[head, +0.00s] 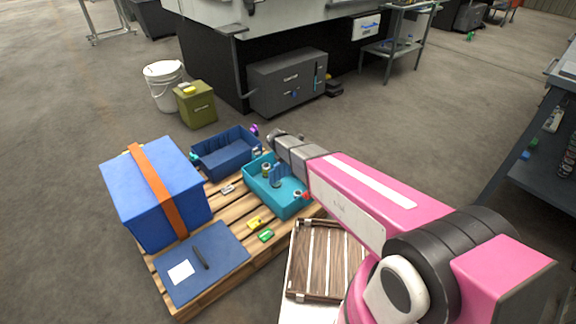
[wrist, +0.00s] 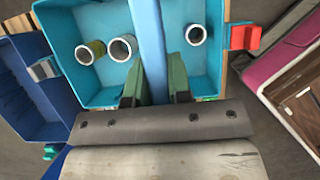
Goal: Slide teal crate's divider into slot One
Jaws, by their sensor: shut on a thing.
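The teal crate (head: 262,197) stands on the wooden pallet, and its inside fills the upper part of the wrist view (wrist: 212,72). My gripper (wrist: 154,90) has its green fingers on either side of a blue divider (wrist: 149,35) and is shut on it. The divider runs lengthwise away from the fingers, over the crate, with tube-like parts (wrist: 122,48) on the left and one (wrist: 196,34) on the right. I cannot make out the slot labels or whether the divider's lower edge sits in a slot.
A dark blue crate (head: 226,158) stands beside the teal one. A big blue box (head: 130,190) with an orange strap and a blue board (head: 220,262) share the pallet (head: 275,250). A red latch (wrist: 245,36) sticks out from the teal crate's right side.

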